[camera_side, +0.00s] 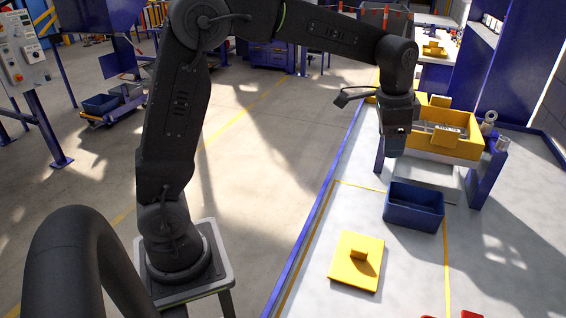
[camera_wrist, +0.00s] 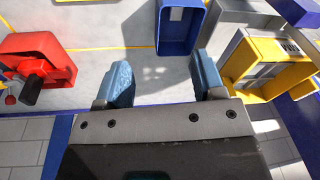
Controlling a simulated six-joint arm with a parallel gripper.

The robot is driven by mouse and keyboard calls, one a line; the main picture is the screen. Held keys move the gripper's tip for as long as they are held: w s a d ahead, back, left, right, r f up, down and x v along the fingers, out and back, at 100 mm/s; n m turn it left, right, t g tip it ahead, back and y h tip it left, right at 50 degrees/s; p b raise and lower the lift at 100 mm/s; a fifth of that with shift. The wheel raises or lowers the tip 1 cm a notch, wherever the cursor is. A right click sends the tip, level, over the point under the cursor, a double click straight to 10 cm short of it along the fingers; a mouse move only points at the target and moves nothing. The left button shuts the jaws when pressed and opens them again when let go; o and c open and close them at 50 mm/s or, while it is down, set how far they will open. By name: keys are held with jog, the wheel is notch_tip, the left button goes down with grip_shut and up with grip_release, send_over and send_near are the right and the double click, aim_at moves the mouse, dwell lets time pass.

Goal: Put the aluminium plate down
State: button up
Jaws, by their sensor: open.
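My gripper (camera_side: 396,145) hangs above the bench, over the far side of the blue bin, in the side view. In the wrist view my gripper (camera_wrist: 163,82) has its two blue fingertips wide apart, with nothing between them. The blue bin (camera_side: 414,207) stands on the bench; the wrist view shows the bin (camera_wrist: 180,46) beyond the fingertips. A small pale grey piece (camera_wrist: 176,14) shows inside it; I cannot tell whether this is the aluminium plate. No other piece is clearly recognisable as that plate.
A yellow open-topped housing (camera_side: 440,138) sits between blue posts behind the bin; it also shows in the wrist view (camera_wrist: 268,70). A yellow plate with a knob (camera_side: 345,277) lies in front. A red object with a dark handle (camera_wrist: 42,52) is at left in the wrist view.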

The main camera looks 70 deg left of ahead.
jog(key=s+n+t, duration=0.3)
jog(key=s+n, duration=0.3)
jog(key=s, duration=1.9)
jog(key=shift+d+r+t, duration=0.35)
jog(key=shift+d+t, duration=0.05)
